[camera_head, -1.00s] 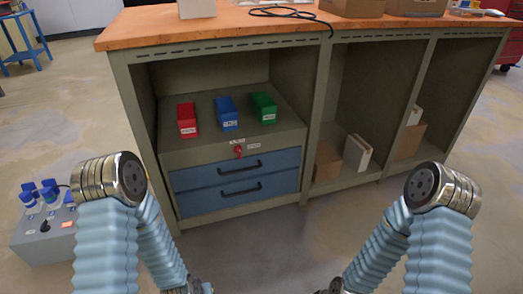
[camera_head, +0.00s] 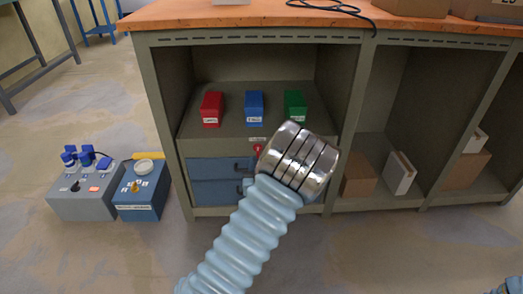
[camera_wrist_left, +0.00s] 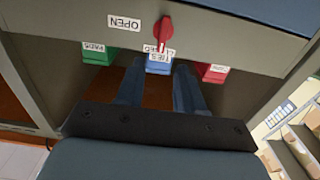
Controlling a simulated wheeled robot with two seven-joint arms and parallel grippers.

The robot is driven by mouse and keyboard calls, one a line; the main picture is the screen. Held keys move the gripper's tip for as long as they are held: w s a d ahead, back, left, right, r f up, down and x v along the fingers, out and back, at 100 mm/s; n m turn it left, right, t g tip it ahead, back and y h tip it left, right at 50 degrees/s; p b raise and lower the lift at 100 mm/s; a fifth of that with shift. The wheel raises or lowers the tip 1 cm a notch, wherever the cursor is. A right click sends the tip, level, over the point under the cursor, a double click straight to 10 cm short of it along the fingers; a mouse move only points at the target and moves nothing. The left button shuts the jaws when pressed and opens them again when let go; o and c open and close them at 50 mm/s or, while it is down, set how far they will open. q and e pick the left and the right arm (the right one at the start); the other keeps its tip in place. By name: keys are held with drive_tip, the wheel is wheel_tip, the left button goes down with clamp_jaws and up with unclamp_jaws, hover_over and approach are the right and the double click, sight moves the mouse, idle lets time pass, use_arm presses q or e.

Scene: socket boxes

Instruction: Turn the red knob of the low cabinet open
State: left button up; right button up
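The red knob (camera_head: 258,148) sits on the grey panel above the two blue drawers of the low cabinet (camera_head: 225,150). The left wrist view shows the knob (camera_wrist_left: 164,30) upside down, its grip running roughly up and down. An OPEN label (camera_wrist_left: 124,22) is to its left there; its narrow end lies over another white label. My left gripper (camera_wrist_left: 160,72) is open and empty, its two fingers apart and pointing towards the knob, seemingly not touching it. In the head view my left wrist hides the gripper.
Red (camera_head: 211,108), blue (camera_head: 254,108) and green (camera_head: 295,106) bins stand on the shelf above the knob. The orange worktop (camera_head: 260,16) overhangs the cabinet. A grey box (camera_head: 80,203) and a blue box (camera_head: 140,200) stand on the floor at left.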

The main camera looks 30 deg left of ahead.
sight(258, 149)
use_arm(q)
drive_tip(key=x, duration=0.7)
drive_tip(key=shift+w+a, duration=0.2)
clamp_jaws()
